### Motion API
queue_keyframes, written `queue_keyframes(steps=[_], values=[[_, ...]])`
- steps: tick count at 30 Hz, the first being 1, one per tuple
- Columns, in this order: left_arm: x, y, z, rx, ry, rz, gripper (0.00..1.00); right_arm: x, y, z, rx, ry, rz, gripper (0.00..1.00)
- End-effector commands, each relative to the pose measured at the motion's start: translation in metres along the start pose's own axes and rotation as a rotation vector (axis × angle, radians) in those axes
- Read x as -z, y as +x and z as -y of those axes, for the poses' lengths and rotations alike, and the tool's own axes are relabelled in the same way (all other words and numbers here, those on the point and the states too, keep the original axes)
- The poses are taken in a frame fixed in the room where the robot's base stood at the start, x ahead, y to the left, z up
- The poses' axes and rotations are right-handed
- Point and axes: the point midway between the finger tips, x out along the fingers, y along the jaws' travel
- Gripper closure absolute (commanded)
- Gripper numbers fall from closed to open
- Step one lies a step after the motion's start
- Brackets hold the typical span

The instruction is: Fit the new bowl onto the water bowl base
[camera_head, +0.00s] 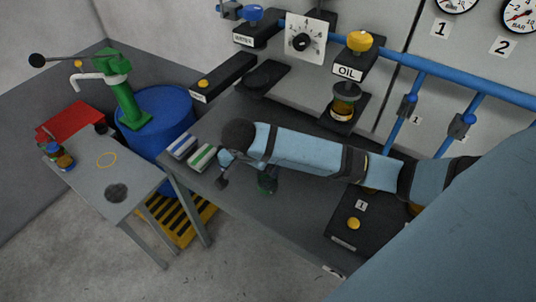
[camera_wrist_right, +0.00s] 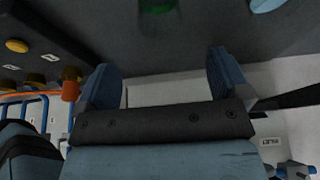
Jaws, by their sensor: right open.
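A dark green, round item (camera_head: 267,184), possibly the new bowl, stands on the grey bench beside my right gripper (camera_head: 228,170). My arm partly hides it, so I cannot be sure what it is. In the right wrist view a green piece (camera_wrist_right: 157,5) shows at the top edge, beyond the open fingers of my right gripper (camera_wrist_right: 163,72), with nothing between them. The water station (camera_head: 256,40) is at the top, with a blue knob. Below it is a black shelf (camera_head: 265,75), and I see no bowl hanging there. My left gripper is not in view.
The oil station (camera_head: 349,71) holds an amber bowl (camera_head: 344,101). A blue-striped box (camera_head: 182,146) and a green-striped box (camera_head: 203,157) lie at the bench's left edge. A blue drum (camera_head: 163,120) and side table (camera_head: 120,165) stand left. A black box (camera_head: 355,220) with a yellow button is at right.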

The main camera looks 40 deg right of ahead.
Motion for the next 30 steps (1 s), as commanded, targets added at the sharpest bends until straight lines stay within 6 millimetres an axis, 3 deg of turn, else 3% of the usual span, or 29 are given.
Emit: queue_keyframes(steps=[9,17,25,30], values=[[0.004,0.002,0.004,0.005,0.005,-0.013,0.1,0.001,0.061,0.0,0.0,-0.001,-0.003,0.06],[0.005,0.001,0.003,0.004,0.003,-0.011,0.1,0.002,0.081,0.0,0.002,-0.002,-0.004,0.06],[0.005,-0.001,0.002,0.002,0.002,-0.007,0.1,0.003,0.119,-0.002,0.002,-0.002,-0.004,0.06],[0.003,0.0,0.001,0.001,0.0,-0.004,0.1,0.003,0.127,-0.001,0.004,-0.003,-0.003,0.06]])
